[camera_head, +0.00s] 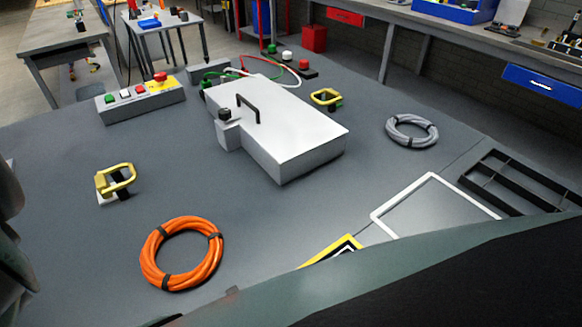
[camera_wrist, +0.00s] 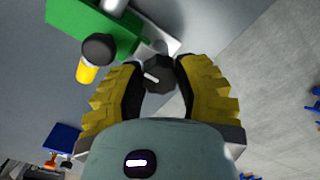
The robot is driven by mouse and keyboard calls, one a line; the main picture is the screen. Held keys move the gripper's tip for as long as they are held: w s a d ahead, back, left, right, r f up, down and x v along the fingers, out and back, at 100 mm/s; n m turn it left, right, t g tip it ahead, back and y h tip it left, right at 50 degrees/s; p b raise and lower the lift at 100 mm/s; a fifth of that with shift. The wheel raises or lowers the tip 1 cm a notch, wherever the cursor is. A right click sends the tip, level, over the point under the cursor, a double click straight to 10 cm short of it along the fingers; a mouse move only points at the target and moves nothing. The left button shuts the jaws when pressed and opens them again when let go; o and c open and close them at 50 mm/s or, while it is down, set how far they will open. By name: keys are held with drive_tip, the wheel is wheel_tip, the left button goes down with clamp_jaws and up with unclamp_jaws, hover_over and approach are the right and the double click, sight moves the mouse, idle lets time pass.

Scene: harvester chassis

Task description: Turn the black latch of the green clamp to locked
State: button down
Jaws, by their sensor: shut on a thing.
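In the wrist view the green clamp (camera_wrist: 98,28) shows at the upper left, cut off by the top edge. A black faceted latch (camera_wrist: 160,72) with a white mark sits on a light grey part beside it. The white mark lies slanted, closer to level than upright in the picture. My gripper (camera_wrist: 160,84) has its yellow-and-black fingers shut on the latch, one on each side. In the head view I cannot make out the green clamp, the latch or my gripper.
A white box with a handle (camera_head: 285,130) stands mid-deck. An orange cable coil (camera_head: 182,253), a grey coil (camera_head: 411,131), yellow clamps (camera_head: 115,178) and a button panel (camera_head: 140,98) stand around it. A black-capped yellow-and-white post (camera_wrist: 88,68) is close left of my fingers.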

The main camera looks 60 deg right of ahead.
drive_tip(key=shift+f, duration=0.1)
drive_tip(key=c, duration=0.6)
unclamp_jaws()
drive_tip(key=shift+d+r, duration=0.1)
drive_tip(key=shift+r, duration=6)
